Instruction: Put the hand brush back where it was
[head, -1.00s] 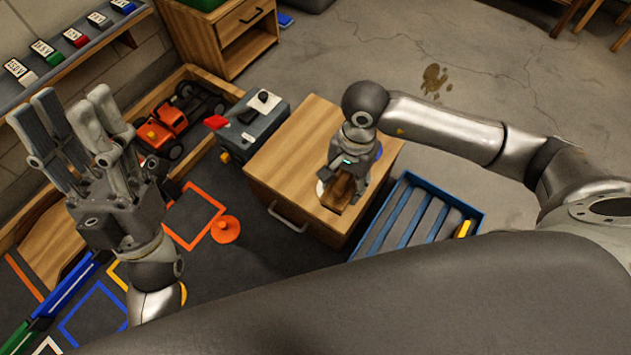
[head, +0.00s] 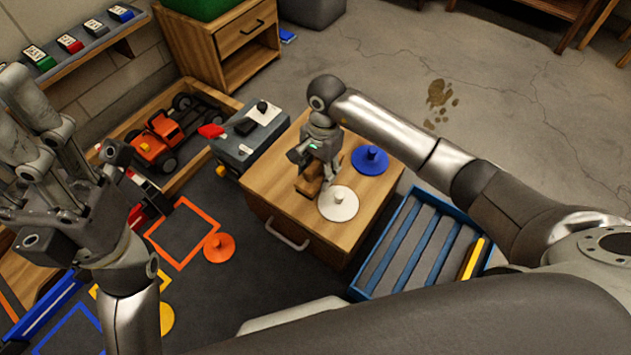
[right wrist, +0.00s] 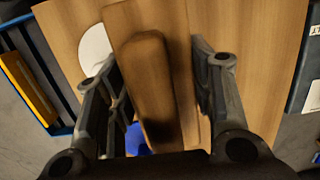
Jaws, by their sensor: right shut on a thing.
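The wooden hand brush (head: 309,186) is at the top of the wooden cabinet (head: 345,234), near its left side. My right gripper (head: 316,168) is above it, shut on it. In the right wrist view the brush's brown handle (right wrist: 150,85) lies between the two fingers, over the wood surface. Its bristles are hidden, and I cannot tell whether it touches the top. A white disc (head: 338,203) with a knob sits just right of the brush, and a blue disc (head: 370,160) sits farther back. My left gripper (head: 58,135) is raised at the left, open and empty.
A grey toolbox-like case (head: 248,143) stands left of the cabinet. A blue slotted tray (head: 420,245) is at the right. An orange car (head: 160,140) sits in a wooden bay. An orange disc (head: 219,248) lies on the dark mat. The cabinet's front right top is clear.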

